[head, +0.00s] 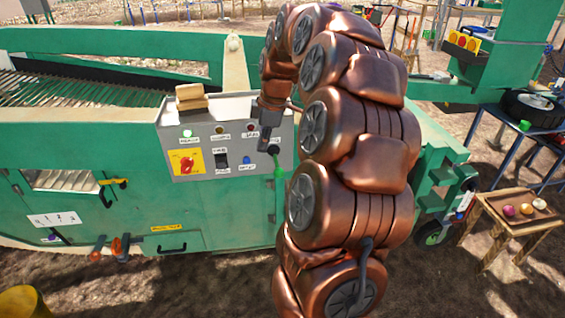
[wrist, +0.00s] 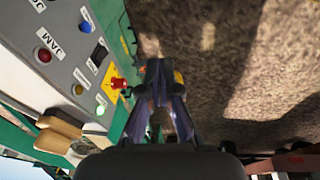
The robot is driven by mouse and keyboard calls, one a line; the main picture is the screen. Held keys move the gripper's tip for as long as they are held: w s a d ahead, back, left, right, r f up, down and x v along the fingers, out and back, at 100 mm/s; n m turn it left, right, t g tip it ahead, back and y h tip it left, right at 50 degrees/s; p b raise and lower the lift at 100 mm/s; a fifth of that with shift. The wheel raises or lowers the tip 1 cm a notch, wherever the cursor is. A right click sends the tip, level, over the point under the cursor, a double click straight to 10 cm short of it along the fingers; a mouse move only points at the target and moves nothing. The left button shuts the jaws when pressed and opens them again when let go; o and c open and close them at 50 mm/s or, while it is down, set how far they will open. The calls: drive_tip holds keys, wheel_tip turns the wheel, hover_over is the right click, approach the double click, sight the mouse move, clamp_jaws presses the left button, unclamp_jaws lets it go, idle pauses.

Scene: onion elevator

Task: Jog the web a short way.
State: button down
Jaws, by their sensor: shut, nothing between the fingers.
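The green machine carries a grey control panel (head: 225,145) in the head view. The slatted web (head: 75,92) lies at the upper left. My gripper (head: 265,143) points down in front of the panel's right part. In the wrist view my gripper (wrist: 160,72) is shut and empty, with the panel to its left. There the red switch (wrist: 117,83) shows just left of the fingertips; I cannot tell whether they touch.
Tan blocks (head: 191,97) rest on the panel's top edge. A green item (head: 279,172) hangs at the panel's right. A small wooden table (head: 515,222) with onions stands at the right. My arm hides part of the machine. Dirt ground is open in front.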

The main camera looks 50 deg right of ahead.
drive_tip(key=n, duration=0.1)
hover_over(280, 169)
drive_tip(key=s, duration=0.5)
drive_tip(key=shift+w+d+f+t+h, duration=0.2)
drive_tip(key=shift+d+f+t+h, duration=0.1)
drive_tip(key=shift+d, duration=0.1)
drive_tip(key=p+x, duration=0.5)
drive_tip(key=x, duration=0.9)
drive_tip(key=shift+p, duration=0.3)
drive_tip(key=shift+f, duration=0.1)
